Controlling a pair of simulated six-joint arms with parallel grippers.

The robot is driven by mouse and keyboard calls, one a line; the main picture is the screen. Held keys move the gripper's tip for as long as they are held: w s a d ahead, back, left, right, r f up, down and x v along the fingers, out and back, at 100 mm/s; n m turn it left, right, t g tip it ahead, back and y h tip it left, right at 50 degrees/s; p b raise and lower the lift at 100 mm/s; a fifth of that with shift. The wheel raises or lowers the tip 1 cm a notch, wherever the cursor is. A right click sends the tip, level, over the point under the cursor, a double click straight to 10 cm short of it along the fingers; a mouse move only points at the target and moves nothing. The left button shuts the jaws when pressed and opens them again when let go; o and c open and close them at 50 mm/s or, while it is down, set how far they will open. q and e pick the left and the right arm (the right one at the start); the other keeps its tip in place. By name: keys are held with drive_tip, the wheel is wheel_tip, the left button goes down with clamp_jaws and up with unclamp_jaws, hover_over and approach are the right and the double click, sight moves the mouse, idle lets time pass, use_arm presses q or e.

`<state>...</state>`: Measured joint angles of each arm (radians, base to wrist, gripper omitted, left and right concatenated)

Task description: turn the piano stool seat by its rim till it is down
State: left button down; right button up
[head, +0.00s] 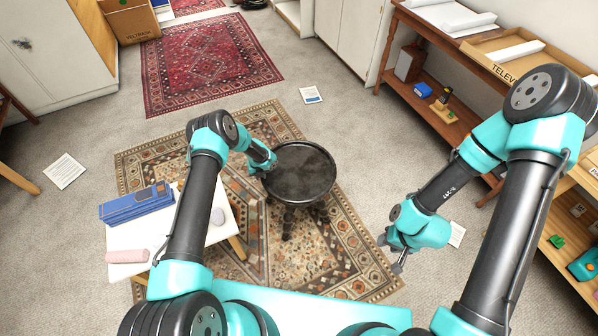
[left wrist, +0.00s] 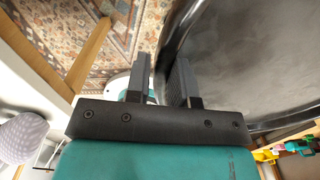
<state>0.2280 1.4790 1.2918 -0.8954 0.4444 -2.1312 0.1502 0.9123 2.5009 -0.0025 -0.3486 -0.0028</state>
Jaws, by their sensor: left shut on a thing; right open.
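The piano stool has a round black seat (head: 300,172) and dark legs (head: 288,222), standing on a patterned rug. The seat (left wrist: 245,65) fills the right of the left wrist view. My left gripper (head: 262,168) is at the left edge of the seat, shut on its rim, with one finger on each side of the rim in the left wrist view (left wrist: 160,75). The fingertips are hard to make out in the head view. My right gripper (head: 390,254) is open and empty, to the right of the stool and apart from it.
A small white table (head: 222,222) left of the stool holds a blue box (head: 136,203), a pink roll (head: 127,256) and a grey oval object. A wooden shelf unit (head: 470,60) stands at the right. Papers (head: 311,95) lie on the carpet. Floor behind the stool is mostly clear.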

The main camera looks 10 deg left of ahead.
use_arm(q)
drive_tip(key=shift+w+a+r+m, duration=0.1)
drive_tip(key=shift+w+a+m, duration=0.15)
drive_tip(key=shift+w+m, duration=0.5)
drive_tip(key=shift+w+a+r+m, duration=0.15)
drive_tip(key=shift+w+m, duration=0.25)
drive_tip(key=shift+w, duration=0.7)
drive_tip(key=shift+w+a+m, duration=0.3)
drive_tip(key=shift+w+m, duration=0.25)
drive_tip(key=shift+w, duration=0.4)
drive_tip(key=c, duration=0.7)
unclamp_jaws()
drive_tip(key=shift+s+f, duration=0.15)
drive_tip(key=shift+s, duration=0.05)
drive_tip(key=shift+r, duration=3.45)
drive_tip(key=shift+s, duration=0.1)
